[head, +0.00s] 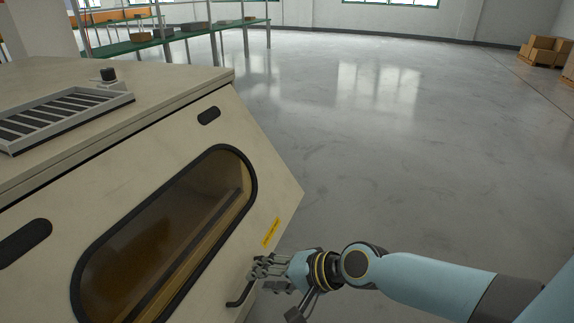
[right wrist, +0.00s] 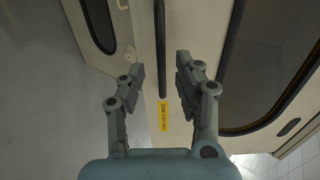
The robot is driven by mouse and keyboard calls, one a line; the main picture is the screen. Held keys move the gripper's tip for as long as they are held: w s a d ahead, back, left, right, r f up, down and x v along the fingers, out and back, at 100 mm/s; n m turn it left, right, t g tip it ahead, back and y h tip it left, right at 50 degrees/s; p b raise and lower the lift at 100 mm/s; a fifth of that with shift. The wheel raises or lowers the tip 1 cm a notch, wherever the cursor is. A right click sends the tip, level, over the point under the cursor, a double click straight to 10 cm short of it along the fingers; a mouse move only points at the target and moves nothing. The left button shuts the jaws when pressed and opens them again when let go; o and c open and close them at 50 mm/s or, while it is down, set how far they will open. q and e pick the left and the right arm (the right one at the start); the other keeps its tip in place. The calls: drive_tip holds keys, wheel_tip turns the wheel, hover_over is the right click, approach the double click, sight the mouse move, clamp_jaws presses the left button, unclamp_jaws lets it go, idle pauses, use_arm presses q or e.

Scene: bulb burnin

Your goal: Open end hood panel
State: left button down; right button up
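The beige hood panel (head: 258,150) with a dark-framed oval window (head: 165,235) slopes down the front of the large cabinet at left. It looks flush with the cabinet, with no open gap visible. A black bar handle (head: 240,294) sits low near its right edge, below a yellow label (head: 271,233). My right gripper (head: 268,268) is at the handle. In the right wrist view the gripper's fingers (right wrist: 160,66) are spread, with the handle (right wrist: 160,40) in line between them, not clamped. Whether the fingertips reach around it is unclear. My left gripper is out of view.
A grey vent grille (head: 65,112) and a small black knob (head: 108,75) are on the cabinet top. Green shelves (head: 130,45) stand behind. Cardboard boxes (head: 545,50) are far right. The grey floor (head: 400,150) right of the cabinet is clear.

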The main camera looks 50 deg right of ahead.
drive_tip(key=v, duration=0.7)
drive_tip(key=shift+s+r, duration=0.25)
drive_tip(key=shift+s, duration=0.05)
drive_tip(key=shift+c, duration=0.2)
